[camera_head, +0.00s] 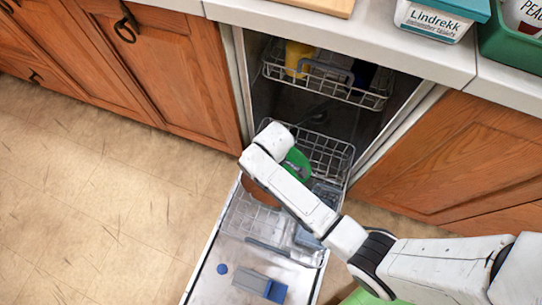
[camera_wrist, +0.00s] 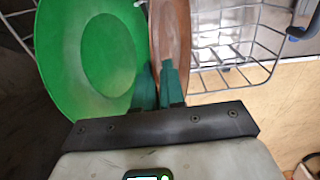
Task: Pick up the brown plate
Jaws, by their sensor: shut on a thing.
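The brown plate (camera_wrist: 170,32) stands on edge in the wrist view, its lower rim at the teal fingers of my gripper (camera_wrist: 158,85). My gripper is shut on it. In the head view part of the brown plate (camera_head: 258,193) shows to the left of my arm, and the arm hides the rest. A green plate (camera_wrist: 85,60) stands close to the left of the brown one in the wrist view. It also shows partly behind my arm in the head view (camera_head: 298,163). My fingers are hidden in the head view.
The lower dishwasher rack (camera_head: 330,155) lies around the plates, over the open door (camera_head: 215,280). The upper rack (camera_head: 340,90) holds a yellow item (camera_head: 298,58). Cabinets flank the opening. The floor (camera_head: 110,200) on the left is clear.

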